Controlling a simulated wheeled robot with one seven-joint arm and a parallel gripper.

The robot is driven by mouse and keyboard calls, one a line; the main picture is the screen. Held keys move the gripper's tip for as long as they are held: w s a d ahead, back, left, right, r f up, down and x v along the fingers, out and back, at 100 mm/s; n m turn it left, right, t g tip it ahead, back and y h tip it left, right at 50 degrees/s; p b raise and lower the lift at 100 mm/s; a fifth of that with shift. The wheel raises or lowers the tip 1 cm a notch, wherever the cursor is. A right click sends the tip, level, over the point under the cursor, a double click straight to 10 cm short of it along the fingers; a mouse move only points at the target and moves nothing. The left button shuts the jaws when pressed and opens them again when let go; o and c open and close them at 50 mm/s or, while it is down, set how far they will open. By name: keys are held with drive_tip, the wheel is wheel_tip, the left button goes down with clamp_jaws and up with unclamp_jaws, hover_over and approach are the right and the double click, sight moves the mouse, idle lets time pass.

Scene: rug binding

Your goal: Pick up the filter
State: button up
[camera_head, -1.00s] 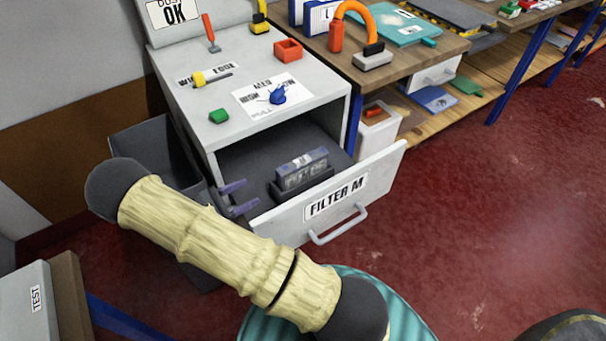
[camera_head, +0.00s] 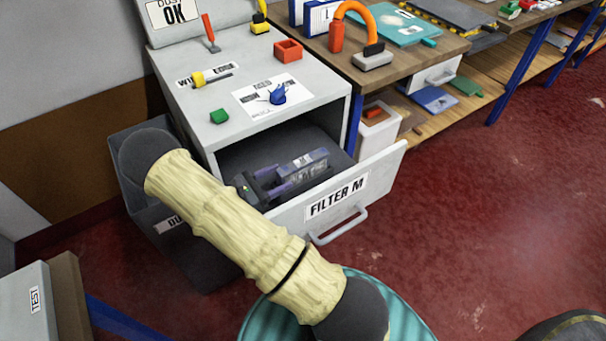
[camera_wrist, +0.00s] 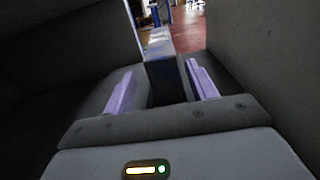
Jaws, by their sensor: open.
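The filter (camera_head: 307,163) is a grey-blue block with a small M label. It sits upright in a dark holder inside the open drawer marked FILTER M (camera_head: 337,196). My gripper (camera_head: 280,180) is inside the drawer at the filter's left end. In the wrist view the filter (camera_wrist: 161,68) stands straight ahead, and the purple fingers of my gripper (camera_wrist: 161,88) lie open on either side of its near end. I cannot tell whether either finger touches it. My wrist and the near finger hide part of the holder.
The drawer's front and side walls stand close around my gripper. A dark bin (camera_head: 165,215) stands left of the cabinet.

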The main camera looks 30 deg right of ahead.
sight(292, 174)
drive_tip(key=d, duration=0.4)
drive_tip(key=shift+s+d+f, duration=0.15)
drive_tip(key=shift+d+f, duration=0.1)
drive_tip(key=shift+d, duration=0.15)
drive_tip(key=c, duration=1.1)
wheel_tip(292, 174, up, 10)
drive_tip(key=shift+r+p, duration=0.1)
drive_tip(key=shift+p, duration=0.65)
drive_tip(key=shift+c, duration=0.2)
